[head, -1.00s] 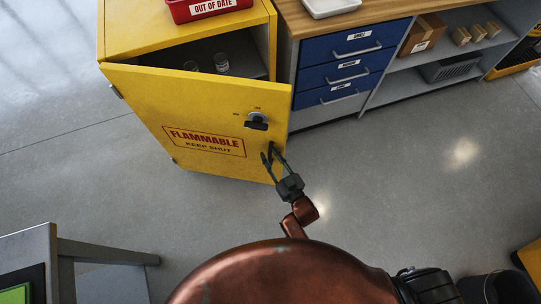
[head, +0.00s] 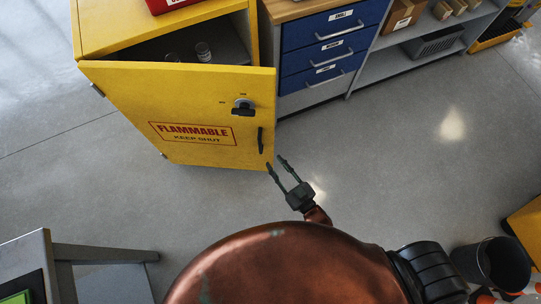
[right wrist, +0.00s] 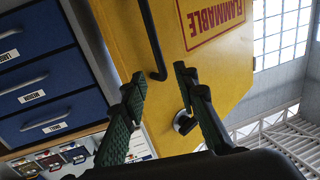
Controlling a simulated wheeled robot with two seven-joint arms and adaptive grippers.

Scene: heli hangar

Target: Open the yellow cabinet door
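The yellow cabinet door (head: 125,100) stands ajar, with a dark gap above its top edge into the cabinet (head: 90,25). It bears a FLAMMABLE label, a black lock knob (head: 243,107) and an upright black handle (head: 261,140) near its free edge. My right gripper (head: 277,165) is open and empty, just below and right of the handle in the head view, apart from it. In the right wrist view the handle (right wrist: 153,40) lies beyond the open fingertips (right wrist: 160,76). The door (right wrist: 165,95) and knob (right wrist: 185,122) show there too. My left gripper is out of view.
Blue drawers (head: 325,45) and grey shelves (head: 415,45) stand right of the cabinet. A grey table (head: 100,253) is at the lower left, a dark bin (head: 490,262) at the lower right. Small jars (head: 203,51) stand inside the cabinet. The floor between is clear.

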